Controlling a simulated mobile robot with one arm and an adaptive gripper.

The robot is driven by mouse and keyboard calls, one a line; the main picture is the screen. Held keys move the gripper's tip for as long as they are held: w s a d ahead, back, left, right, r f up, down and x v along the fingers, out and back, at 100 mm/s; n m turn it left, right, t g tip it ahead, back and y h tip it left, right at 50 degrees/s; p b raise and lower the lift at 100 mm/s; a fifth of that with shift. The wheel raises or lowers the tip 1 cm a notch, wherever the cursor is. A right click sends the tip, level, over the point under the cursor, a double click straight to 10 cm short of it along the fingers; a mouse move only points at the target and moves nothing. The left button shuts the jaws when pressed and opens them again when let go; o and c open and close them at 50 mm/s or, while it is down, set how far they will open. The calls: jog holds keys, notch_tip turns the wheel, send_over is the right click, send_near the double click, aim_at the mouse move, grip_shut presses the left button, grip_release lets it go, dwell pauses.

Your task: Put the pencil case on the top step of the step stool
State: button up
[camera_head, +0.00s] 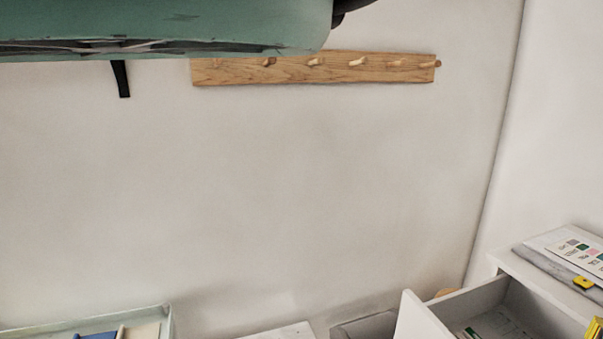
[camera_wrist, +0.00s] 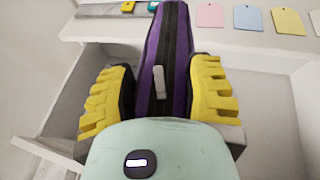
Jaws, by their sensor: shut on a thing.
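In the wrist view, the pencil case (camera_wrist: 175,40) is a long purple and black soft case with a grey zip pull. It lies between the two yellow ribbed fingers of my gripper (camera_wrist: 163,72), which press on its sides. The case runs from between the fingers toward the top edge of the view, and its near end is hidden behind my gripper's body. In the head view, a bit of yellow shows at the lower right edge, too cut off to tell what it is. I cannot make out the step stool for sure in either view.
An open white drawer (camera_head: 412,318) juts out at lower right in the head view. The white cabinet top holds a colour card (camera_head: 575,250) and a small yellow item (camera_head: 583,282). A wooden peg rail (camera_head: 320,69) hangs on the bare wall. A pale green tray (camera_head: 168,322) is at lower left.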

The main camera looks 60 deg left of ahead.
notch_tip(320, 180, up, 9)
jog(key=p, duration=0.8)
jog(key=shift+f+p, duration=0.2)
jog(key=shift+p, duration=0.1)
